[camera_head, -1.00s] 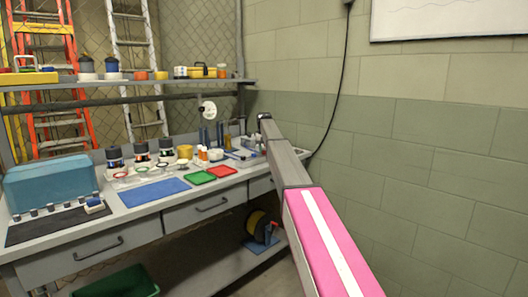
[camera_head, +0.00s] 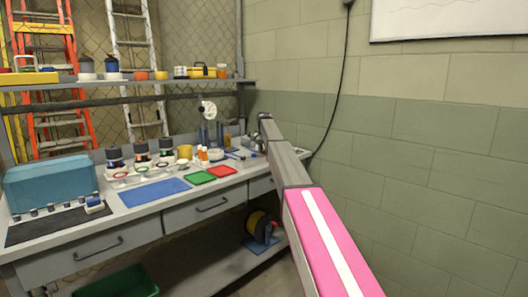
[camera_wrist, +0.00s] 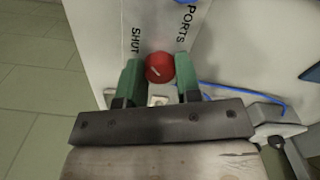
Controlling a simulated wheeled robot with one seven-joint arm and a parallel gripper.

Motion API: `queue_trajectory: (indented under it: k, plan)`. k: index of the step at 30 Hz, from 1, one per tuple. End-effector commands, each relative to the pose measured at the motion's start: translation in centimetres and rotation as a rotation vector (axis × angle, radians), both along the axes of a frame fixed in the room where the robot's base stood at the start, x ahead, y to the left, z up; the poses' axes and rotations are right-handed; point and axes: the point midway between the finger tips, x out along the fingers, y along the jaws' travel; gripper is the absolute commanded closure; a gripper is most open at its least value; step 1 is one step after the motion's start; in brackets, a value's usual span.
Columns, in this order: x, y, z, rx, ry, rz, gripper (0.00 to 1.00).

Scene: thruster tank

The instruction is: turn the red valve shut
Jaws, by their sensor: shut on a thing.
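The red valve (camera_wrist: 159,68) shows in the wrist view as a round red knob with a pale line across its top. It sits on a light grey panel (camera_wrist: 100,28) printed with the words SHUT and PORTS. My gripper (camera_wrist: 159,75) has its two green fingers on either side of the knob, shut on it. The pale line slants, pointing roughly toward the word SHUT at upper left. In the head view my arm reaches to the far right end of the bench, and the valve and the fingers cannot be made out there.
The bench (camera_head: 150,222) holds a blue mat (camera_head: 153,191), green and red trays (camera_head: 221,171), jars and a teal case (camera_head: 50,182). A block wall (camera_head: 440,170) stands close to the right of my arm. A blue cable (camera_wrist: 235,90) runs beside the panel.

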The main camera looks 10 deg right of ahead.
Motion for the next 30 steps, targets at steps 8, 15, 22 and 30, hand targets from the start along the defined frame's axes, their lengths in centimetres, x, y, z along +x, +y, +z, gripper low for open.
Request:
queue_trajectory:
  k: [8, 15, 22, 30]
  plan:
    - [0.0, 0.0, 0.1, -0.001, -0.001, -0.004, 0.92]
    - [0.0, 0.0, 0.0, -0.001, -0.001, -0.003, 0.43]
    - [0.0, 0.0, 0.1, 0.000, 0.000, -0.002, 0.43]
    - [0.1, 0.0, 1.9, -0.001, -0.001, -0.002, 0.43]
